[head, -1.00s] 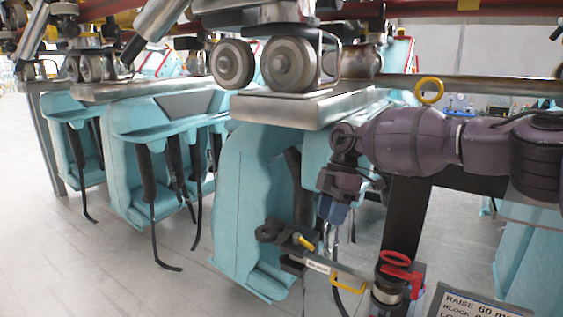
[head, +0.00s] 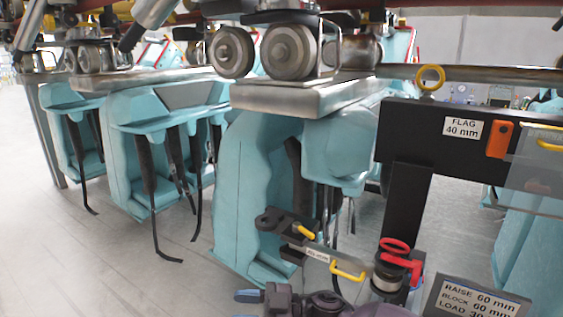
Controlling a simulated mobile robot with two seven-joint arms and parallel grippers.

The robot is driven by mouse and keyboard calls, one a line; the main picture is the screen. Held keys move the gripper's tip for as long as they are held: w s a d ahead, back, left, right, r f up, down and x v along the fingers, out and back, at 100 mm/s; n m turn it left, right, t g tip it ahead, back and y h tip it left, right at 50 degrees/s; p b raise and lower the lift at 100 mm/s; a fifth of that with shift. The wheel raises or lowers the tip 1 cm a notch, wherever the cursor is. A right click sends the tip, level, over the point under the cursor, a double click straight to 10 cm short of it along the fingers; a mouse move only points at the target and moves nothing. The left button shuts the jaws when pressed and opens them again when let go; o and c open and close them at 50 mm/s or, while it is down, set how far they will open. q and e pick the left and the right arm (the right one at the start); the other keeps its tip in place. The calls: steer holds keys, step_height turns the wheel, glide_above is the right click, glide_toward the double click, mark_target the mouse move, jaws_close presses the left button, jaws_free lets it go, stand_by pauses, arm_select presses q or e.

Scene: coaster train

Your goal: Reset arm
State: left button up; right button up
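My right gripper (head: 249,296) shows only in part at the bottom edge of the head view, with its dark purple wrist beside it. Its blue tip points left. Whether its fingers are open or shut is hidden, and no held thing shows. It appears in front of and below a dark clamp with a grey bar (head: 318,260), with yellow handles on it. My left gripper is not in view.
Teal coaster seats (head: 252,195) with hanging black straps line the middle and left under steel wheels (head: 290,52). A black post (head: 405,205) carries a "FLAG 40 mm" beam (head: 440,133). A red-handled jack (head: 392,268) stands by a placard (head: 478,300). Left floor is clear.

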steer(key=s+d+f+m+t+h, duration=0.1)
steer(key=d+f+m+t+h, duration=0.45)
steer(key=d+m+t, duration=0.3)
steer(key=s+d+f+m+t+h, duration=0.2)
steer(key=d+f+m+t+h, duration=0.35)
steer(key=d+m+t, duration=0.3)
steer(key=s+d+f+m+g+h, duration=0.1)
steer(key=s+d+f+g+h, duration=0.1)
steer(key=s+d+f+h, duration=0.2)
steer(key=s+d+f+m+g+h+b, duration=0.1)
steer(key=s+d+f+m+g+h, duration=0.1)
steer(key=s+d+f+h, duration=0.2)
steer(key=s+d+f, duration=0.3)
steer(key=s+d, duration=0.4)
steer(key=d, duration=0.3)
steer(key=shift+s+f+m+g, duration=0.25)
steer(key=shift+m+g, duration=0.05)
steer(key=shift+g, duration=0.1)
